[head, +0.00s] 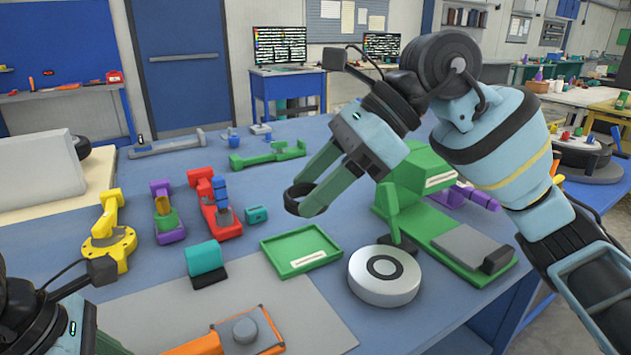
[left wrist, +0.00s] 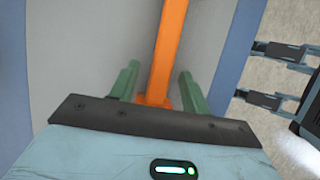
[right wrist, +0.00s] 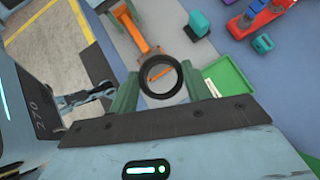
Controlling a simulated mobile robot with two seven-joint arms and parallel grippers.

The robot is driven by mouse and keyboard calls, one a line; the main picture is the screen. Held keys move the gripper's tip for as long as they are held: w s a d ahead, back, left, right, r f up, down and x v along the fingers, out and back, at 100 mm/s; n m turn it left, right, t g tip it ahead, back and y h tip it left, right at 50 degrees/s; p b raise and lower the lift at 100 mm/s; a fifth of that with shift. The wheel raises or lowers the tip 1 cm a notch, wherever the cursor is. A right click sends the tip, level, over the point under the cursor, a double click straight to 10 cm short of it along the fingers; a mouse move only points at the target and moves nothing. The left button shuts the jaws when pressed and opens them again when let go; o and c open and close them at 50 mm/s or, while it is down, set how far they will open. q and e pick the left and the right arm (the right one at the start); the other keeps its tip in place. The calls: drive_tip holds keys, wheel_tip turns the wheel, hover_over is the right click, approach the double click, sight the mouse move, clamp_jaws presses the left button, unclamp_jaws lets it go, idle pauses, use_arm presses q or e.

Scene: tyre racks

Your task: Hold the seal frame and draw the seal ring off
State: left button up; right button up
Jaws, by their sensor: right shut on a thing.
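The seal frame (head: 272,325) is orange with a grey round piece in its middle. It lies on the grey mat at the bottom of the head view; its orange bar (left wrist: 165,50) shows in the left wrist view. My left gripper (left wrist: 157,80) is open, its green fingers on either side of that bar with small gaps. My right gripper (head: 300,200) is shut on the black seal ring (right wrist: 143,76), holding it at its fingertips. The ring is in the air, clear of the frame.
A green tray (head: 290,268) and a silver round disc (head: 385,292) stand right of the mat (head: 150,310). A teal block (head: 204,258), a red tool (head: 212,205) and a yellow tool (head: 108,240) stand behind it. A green machine (head: 425,210) is at the right.

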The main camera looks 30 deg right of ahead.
use_arm(q)
drive_tip(key=v, duration=1.2)
drive_tip(key=shift+r, duration=0.1)
